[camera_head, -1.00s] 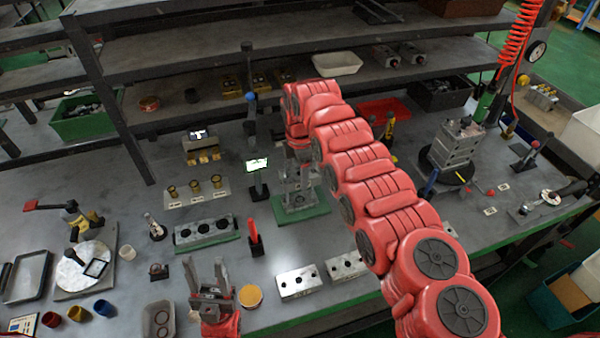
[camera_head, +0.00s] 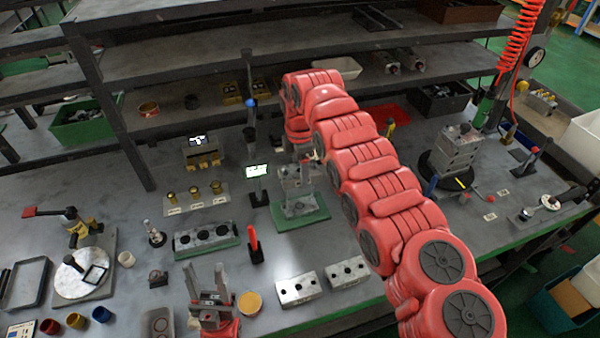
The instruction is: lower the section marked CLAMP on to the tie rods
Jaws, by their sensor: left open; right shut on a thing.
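My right arm reaches in from the right, and its gripper (camera_head: 309,158) points down at the assembly on the green base (camera_head: 312,217). It is shut on a grey metal section (camera_head: 292,178), which is partly hidden by the wrist and fingers. I cannot read a CLAMP mark on it, nor make out the tie rods or how far the section is down on them. My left gripper (camera_head: 207,284) is open and empty at the lower left, fingers pointing up the picture, apart from the assembly.
Silver blocks with dark holes (camera_head: 298,289) (camera_head: 347,272) lie in front of the green base. Another holed block (camera_head: 206,240) lies to its left. A red-handled tool (camera_head: 254,245) and a small lit screen (camera_head: 257,170) stand close by. A metal stack (camera_head: 458,150) stands on a dark round plate to the right.

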